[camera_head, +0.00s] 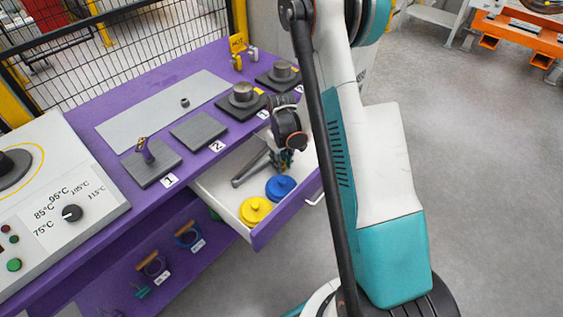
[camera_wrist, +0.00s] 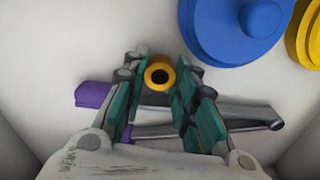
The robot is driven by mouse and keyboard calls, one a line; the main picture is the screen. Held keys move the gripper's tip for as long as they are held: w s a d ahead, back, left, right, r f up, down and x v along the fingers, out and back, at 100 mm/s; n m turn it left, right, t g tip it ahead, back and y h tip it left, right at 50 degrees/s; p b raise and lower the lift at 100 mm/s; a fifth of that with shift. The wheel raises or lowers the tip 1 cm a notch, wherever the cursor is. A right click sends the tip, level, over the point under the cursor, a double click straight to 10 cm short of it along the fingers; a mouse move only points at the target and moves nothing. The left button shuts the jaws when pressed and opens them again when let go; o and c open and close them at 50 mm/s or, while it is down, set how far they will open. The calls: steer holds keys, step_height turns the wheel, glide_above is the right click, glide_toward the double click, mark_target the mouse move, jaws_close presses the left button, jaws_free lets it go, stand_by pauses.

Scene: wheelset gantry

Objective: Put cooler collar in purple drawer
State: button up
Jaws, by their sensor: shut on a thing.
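The purple drawer (camera_head: 285,219) is pulled open below the purple bench; its inside is white. My gripper (camera_head: 282,163) is lowered at the open drawer, over its back right part. In the wrist view, my gripper (camera_wrist: 160,80) has its teal fingers shut on a small yellow ring with a dark centre (camera_wrist: 159,65), seemingly the cooler collar. The ring is above the drawer floor or close to it; the height is hard to tell. In the head view the ring is hidden by my gripper and arm.
The drawer holds a yellow lid (camera_head: 255,210), a blue lid (camera_head: 281,187) and a grey tool (camera_head: 250,169), which lies under my fingers in the wrist view. Part of the drawer's right side is hidden by my arm.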

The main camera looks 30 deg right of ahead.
steer(key=o, duration=1.1)
steer(key=shift+f, duration=0.1)
steer(key=shift+c, duration=0.2)
steer(key=s+a+r+t+p, duration=0.1)
steer(key=a+r+p, duration=0.1)
steer(key=r, duration=0.9)
steer(key=s+a+r+t+p, duration=0.1)
steer(key=s+a+r+p, duration=0.15)
steer(key=r, duration=0.95)
steer(key=s+a+r+t, duration=0.2)
steer(key=s+a+r, duration=0.2)
steer(key=s+r, duration=0.3)
steer(key=s+a+r+m+t, duration=0.1)
steer(key=s+a+r+t, duration=0.2)
steer(key=s+r, duration=0.3)
steer(key=shift+s+a+r, duration=0.35)
steer(key=shift+s+a, duration=0.2)
steer(key=shift+s, duration=1.85)
